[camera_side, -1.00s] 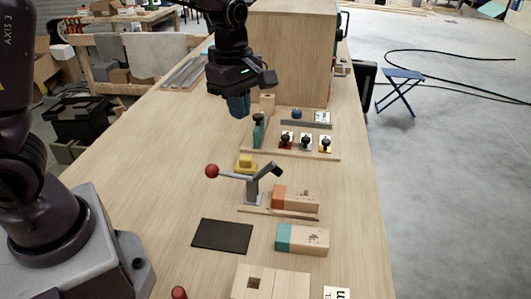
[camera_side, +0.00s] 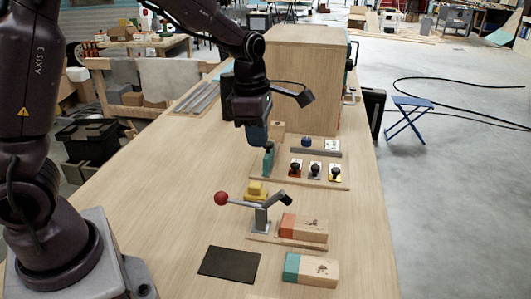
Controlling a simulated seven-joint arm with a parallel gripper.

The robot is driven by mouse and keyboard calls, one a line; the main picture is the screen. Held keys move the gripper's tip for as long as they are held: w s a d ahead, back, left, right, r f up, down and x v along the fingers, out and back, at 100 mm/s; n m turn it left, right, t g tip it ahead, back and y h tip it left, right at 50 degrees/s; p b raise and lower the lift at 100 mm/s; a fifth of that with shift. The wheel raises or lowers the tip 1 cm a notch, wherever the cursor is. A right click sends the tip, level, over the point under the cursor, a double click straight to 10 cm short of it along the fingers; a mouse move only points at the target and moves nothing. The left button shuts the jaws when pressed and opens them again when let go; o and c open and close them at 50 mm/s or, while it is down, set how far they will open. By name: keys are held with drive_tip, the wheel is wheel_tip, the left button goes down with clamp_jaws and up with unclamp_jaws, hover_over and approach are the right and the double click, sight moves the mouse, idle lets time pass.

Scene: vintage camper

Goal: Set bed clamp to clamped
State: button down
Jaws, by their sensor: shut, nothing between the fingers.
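The bed clamp (camera_side: 261,216) stands on a thin wooden board in the middle of the bench. Its lever reaches left to a red ball knob (camera_side: 221,198). Its other arm slants up to the right and ends in a dark tip (camera_side: 286,199). That tip looks raised above a wooden block with an orange end (camera_side: 305,228) on the same board.
A yellow piece (camera_side: 256,188) sits just behind the clamp. A board with several dark-knobbed parts (camera_side: 314,170) lies farther back, before a large wooden cabinet (camera_side: 305,75). A teal-ended block (camera_side: 311,270) and a dark mat (camera_side: 229,263) lie in front. The bench's left side is clear.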

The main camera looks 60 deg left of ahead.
hover_over(277, 194)
drive_tip(key=s+a, duration=0.2)
drive_tip(key=s, duration=0.1)
wheel_tip(277, 194, down, 9)
drive_tip(key=shift+w+a, duration=0.1)
drive_tip(key=shift+w+d+f, duration=0.7)
drive_tip(key=shift+w+f, duration=0.05)
drive_tip(key=shift+w+d+f, duration=0.35)
drive_tip(key=shift+w, duration=0.05)
drive_tip(key=shift+w+d, duration=0.1)
drive_tip(key=shift+d, duration=0.05)
